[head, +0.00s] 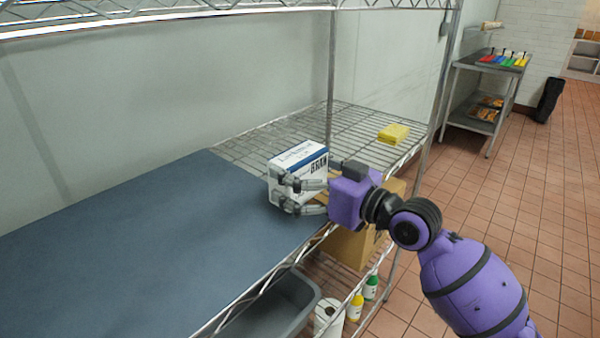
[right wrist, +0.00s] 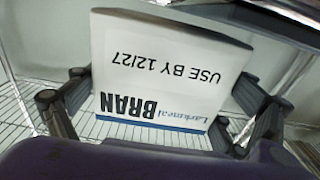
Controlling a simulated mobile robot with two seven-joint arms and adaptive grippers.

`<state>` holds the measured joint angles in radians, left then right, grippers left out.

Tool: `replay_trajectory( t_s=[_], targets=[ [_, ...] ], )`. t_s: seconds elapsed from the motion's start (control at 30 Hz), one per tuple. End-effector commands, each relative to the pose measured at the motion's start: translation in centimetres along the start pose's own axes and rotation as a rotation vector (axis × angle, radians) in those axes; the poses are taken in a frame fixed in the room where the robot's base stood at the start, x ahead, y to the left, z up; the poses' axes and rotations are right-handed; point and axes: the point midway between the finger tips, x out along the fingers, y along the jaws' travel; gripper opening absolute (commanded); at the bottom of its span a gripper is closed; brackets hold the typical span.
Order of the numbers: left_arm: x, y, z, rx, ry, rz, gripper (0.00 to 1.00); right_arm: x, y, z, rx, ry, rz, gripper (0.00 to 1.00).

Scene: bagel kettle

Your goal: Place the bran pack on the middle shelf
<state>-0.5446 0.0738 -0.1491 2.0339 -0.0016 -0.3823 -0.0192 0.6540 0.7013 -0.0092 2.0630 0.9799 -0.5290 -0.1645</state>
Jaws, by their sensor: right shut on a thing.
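The bran pack (head: 296,172) is a white box with a blue stripe and the word BRAN. It is at the middle shelf, over or on the right edge of the blue mat (head: 130,235); I cannot tell whether it touches the surface. My right gripper (head: 298,194) reaches in from the right and is shut on the pack. In the right wrist view the pack (right wrist: 165,75) sits between the fingers, its lettering upside down. The middle shelf's bare wire part (head: 345,128) extends behind and to the right. My left gripper is not in view.
A yellow block (head: 394,133) lies on the wire shelf at right. A shelf post (head: 331,85) rises behind the pack. Below are a cardboard box (head: 352,245), a grey tub (head: 275,308) and bottles (head: 356,306). The mat's left part is clear.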

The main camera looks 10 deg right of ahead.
Motion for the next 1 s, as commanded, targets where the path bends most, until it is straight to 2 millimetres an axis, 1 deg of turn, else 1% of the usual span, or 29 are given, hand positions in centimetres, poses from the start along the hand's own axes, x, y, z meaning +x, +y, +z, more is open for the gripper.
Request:
replay_trajectory(
  t_s=[0.27,0.53,0.57,0.6,0.93,1.0],
  targets=[
    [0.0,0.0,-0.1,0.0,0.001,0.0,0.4,0.0,0.0,0.0,-0.002,0.005,0.0,0.5],
    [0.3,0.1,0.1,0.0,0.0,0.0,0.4,0.0,0.0,0.9,-0.002,0.003,0.0,0.5],
    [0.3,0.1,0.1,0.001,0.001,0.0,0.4,0.0,0.0,1.0,-0.001,-0.001,0.0,0.96],
    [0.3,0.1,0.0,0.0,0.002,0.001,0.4,0.0,0.0,0.9,-0.001,0.0,0.0,1.0],
    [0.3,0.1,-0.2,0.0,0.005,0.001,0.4,0.0,0.0,0.9,-0.001,0.001,0.0,1.0],
    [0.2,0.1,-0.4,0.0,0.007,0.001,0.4,0.0,0.0,0.6,-0.001,0.002,0.0,1.0]
  ],
)
